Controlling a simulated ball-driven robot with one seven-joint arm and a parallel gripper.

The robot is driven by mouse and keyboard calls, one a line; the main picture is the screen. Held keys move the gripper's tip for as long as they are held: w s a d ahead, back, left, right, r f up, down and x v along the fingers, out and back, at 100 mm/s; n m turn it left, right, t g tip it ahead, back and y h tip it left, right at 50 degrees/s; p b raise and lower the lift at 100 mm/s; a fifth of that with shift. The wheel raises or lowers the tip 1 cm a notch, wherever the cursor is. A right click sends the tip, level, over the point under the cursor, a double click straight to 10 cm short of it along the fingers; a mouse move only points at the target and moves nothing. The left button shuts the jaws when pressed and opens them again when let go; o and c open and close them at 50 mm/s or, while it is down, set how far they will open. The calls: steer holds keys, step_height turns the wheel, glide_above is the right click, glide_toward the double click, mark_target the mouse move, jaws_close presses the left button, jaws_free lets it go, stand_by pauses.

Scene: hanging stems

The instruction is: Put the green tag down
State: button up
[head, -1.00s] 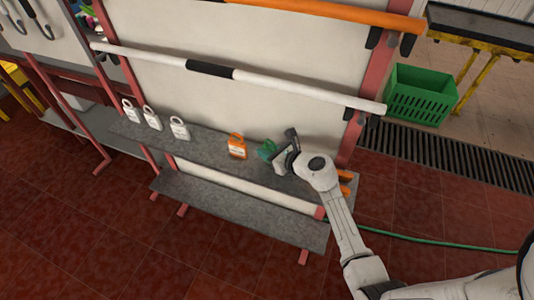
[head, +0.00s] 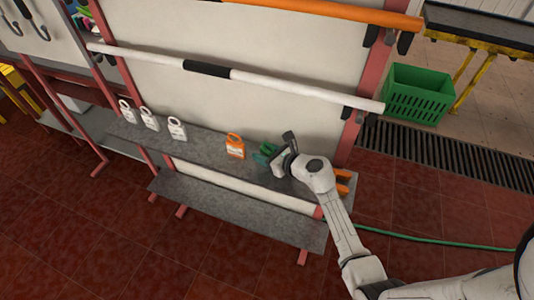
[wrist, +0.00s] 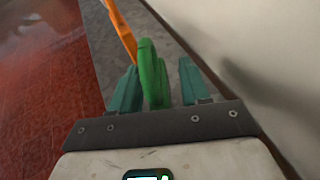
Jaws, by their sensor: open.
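The green tag (head: 268,148) is at the shelf's right part, partly hidden by my gripper in the head view. In the head view my gripper (head: 264,159) is low over the grey shelf (head: 205,150). I cannot tell whether the tag's base rests on the shelf.
An orange tag (head: 235,146) stands just left of the green one; several white tags (head: 149,119) stand further left. The back panel (head: 270,95) rises close behind the shelf. A white rail (head: 300,90) crosses above. Bare shelf lies between the white and orange tags.

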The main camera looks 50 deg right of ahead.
steer(key=shift+r, duration=0.25)
steer(key=v, duration=1.2)
steer(key=shift+d+f, duration=0.1)
steer(key=shift+f, duration=0.05)
